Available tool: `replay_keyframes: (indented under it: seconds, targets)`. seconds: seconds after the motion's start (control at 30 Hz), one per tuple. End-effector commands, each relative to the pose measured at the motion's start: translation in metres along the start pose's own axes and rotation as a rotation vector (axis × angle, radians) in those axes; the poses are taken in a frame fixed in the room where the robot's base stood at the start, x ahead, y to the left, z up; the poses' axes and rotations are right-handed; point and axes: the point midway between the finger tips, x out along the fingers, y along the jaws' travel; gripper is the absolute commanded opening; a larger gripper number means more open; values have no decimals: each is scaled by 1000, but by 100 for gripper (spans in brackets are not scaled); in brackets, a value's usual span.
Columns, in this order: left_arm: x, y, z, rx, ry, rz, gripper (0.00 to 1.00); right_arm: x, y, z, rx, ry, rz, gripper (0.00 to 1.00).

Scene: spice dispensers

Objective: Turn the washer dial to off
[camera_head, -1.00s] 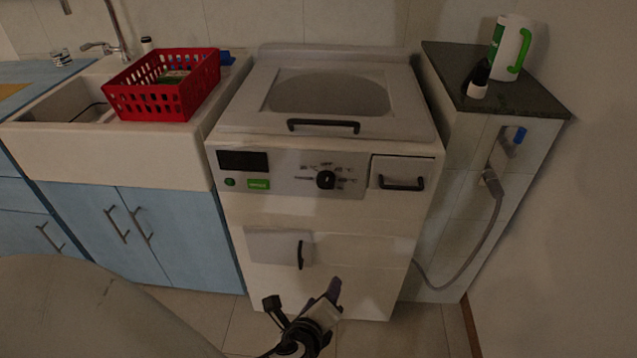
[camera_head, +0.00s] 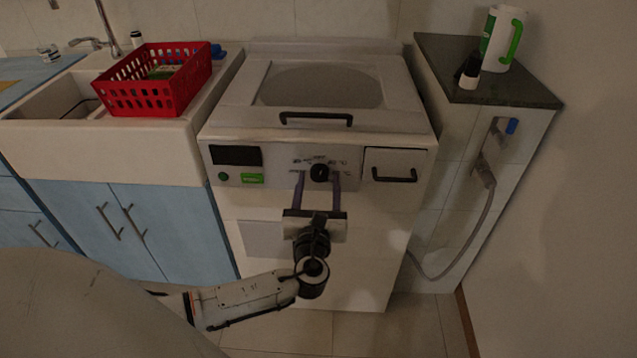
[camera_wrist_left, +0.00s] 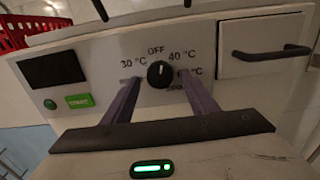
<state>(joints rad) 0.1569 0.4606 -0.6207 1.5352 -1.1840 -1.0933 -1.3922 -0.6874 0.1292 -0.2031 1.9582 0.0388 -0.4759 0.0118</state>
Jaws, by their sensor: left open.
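The white washer (camera_head: 385,225) has a grey control panel with a round black dial (camera_head: 320,173). In the left wrist view the dial (camera_wrist_left: 160,74) has a white mark, and labels OFF above, 30 °C to its left and 40 °C to its right. Which label the mark points to is hard to tell. My left gripper (camera_head: 319,179) is open, its two purple fingers reaching up to the panel. In the left wrist view the fingers (camera_wrist_left: 159,83) stand on either side of the dial, apart from it. My right gripper is not in view.
The washer's lid handle (camera_head: 316,118) is above the panel, and a drawer with a black handle (camera_head: 394,175) is right of the dial. A green start button (camera_head: 252,178) and dark display (camera_head: 236,156) are left. A red basket (camera_head: 150,101) sits by the sink.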

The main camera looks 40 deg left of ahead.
Motion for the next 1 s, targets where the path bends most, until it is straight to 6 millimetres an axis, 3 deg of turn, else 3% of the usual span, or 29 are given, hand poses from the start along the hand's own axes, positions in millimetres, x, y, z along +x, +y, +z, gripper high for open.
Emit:
replay_keyframes:
  seconds: [0.37, 0.47, 0.63, 0.77, 1.0]
  targets:
    - [9, 0, 0, -2, 1, 0, 53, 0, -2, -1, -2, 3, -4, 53]
    - [9, 0, 0, -2, 1, 0, 41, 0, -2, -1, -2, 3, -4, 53]
    - [9, 0, 0, -2, 1, 0, 13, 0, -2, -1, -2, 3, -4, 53]
    - [9, 0, -2, -33, 2, 1, 12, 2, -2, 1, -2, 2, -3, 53]
    - [9, 0, -2, -253, 0, 2, 12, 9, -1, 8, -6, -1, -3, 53]
